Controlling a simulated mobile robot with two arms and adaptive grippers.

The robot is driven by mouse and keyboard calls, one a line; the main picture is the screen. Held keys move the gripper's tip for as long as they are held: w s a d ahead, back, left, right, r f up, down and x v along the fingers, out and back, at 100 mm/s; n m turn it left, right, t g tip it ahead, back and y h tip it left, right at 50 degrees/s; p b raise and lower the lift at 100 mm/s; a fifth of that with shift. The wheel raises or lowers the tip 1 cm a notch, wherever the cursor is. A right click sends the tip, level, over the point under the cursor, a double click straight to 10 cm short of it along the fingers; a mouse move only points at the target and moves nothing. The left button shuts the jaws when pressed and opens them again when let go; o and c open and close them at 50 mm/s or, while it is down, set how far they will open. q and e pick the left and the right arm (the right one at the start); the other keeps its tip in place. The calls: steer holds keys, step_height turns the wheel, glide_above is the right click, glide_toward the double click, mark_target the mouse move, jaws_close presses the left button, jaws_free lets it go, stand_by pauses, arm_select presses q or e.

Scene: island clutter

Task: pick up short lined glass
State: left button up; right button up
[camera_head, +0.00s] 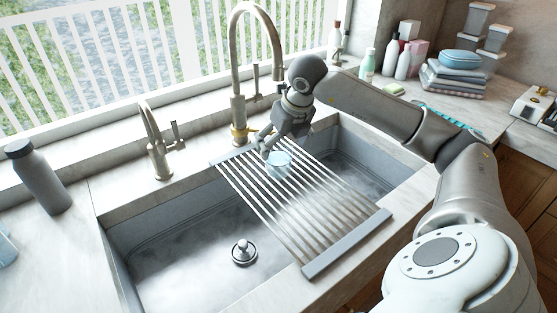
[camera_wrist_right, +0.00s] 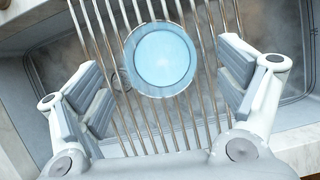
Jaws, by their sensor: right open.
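A small clear, bluish glass (camera_head: 279,164) stands on the roll-up drying rack (camera_head: 345,240) over the sink, near the rack's far end. In the right wrist view the glass (camera_wrist_right: 161,60) is seen from above as a round pale-blue disc with a clear rim; lines on its side cannot be made out. My right gripper (camera_head: 264,146) is just above and beside the glass. In the wrist view its two fingers (camera_wrist_right: 165,85) are spread wide, with the glass between and slightly ahead of them, touching neither. My left gripper is not in view.
The rack spans the grey sink (camera_head: 180,235). A tall curved faucet (camera_head: 237,75) stands close behind my right gripper, with a smaller tap (camera_head: 158,145) to its left. A dark bottle (camera_head: 38,178) stands at left. Bottles (camera_head: 390,57) and folded towels (camera_head: 455,78) sit at the back right.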

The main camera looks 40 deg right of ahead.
mark_target(279, 147)
steer(key=shift+p+x, duration=0.45)
steer(key=shift+x, duration=1.15)
steer(key=shift+w, duration=0.15)
steer(key=shift+r, duration=0.1)
steer(key=c, duration=2)
steer(key=shift+d, duration=0.1)
